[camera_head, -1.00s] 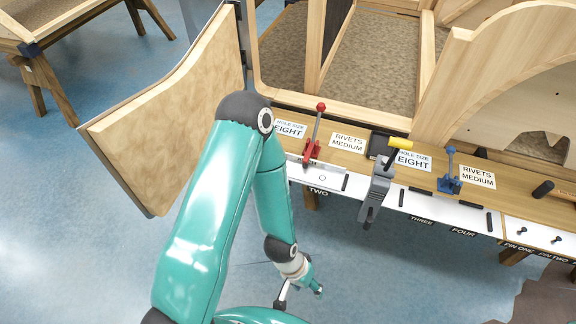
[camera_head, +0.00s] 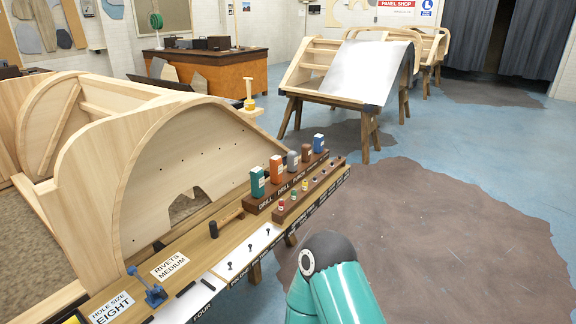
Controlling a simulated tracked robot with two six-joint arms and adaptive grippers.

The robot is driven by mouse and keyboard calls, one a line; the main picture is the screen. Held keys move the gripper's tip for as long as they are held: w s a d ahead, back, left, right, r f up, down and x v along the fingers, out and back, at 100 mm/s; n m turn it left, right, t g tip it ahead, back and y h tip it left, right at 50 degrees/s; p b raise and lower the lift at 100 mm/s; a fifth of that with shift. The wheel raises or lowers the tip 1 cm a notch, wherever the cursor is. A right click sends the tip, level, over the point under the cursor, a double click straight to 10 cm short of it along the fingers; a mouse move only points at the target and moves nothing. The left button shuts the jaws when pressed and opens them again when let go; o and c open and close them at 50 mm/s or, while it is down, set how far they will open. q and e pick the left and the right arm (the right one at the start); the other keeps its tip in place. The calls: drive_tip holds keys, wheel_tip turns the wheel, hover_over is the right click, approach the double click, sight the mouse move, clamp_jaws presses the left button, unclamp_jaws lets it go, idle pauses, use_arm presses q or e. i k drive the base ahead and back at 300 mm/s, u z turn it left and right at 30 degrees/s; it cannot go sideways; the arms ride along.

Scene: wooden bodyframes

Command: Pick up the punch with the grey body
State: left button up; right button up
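A wooden block at the far end of the bench carries several upright box-shaped tools. The grey-bodied one (camera_head: 292,162) stands in the middle of the row, above lettering that seems to read PUNCH. An orange one (camera_head: 276,171) stands to its left and a brown one (camera_head: 306,153) to its right. A green one (camera_head: 257,182) and a blue one (camera_head: 318,143) stand at the ends. A teal link of one of my arms shows at the bottom, apart from the row. Neither gripper is in view.
A lower wooden strip (camera_head: 312,192) with several small coloured pieces runs in front of the block. A hammer (camera_head: 226,223), a blue-handled tool (camera_head: 153,290) and black pins lie along the bench. A curved wooden frame (camera_head: 150,190) rises behind. The floor at right is clear.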

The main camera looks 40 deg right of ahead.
sight(293, 160)
drive_tip(key=u, duration=0.2)
drive_tip(key=i, duration=0.2)
drive_tip(key=z, duration=3.05)
drive_tip(key=i, duration=3.45)
drive_tip(key=u, duration=0.9)
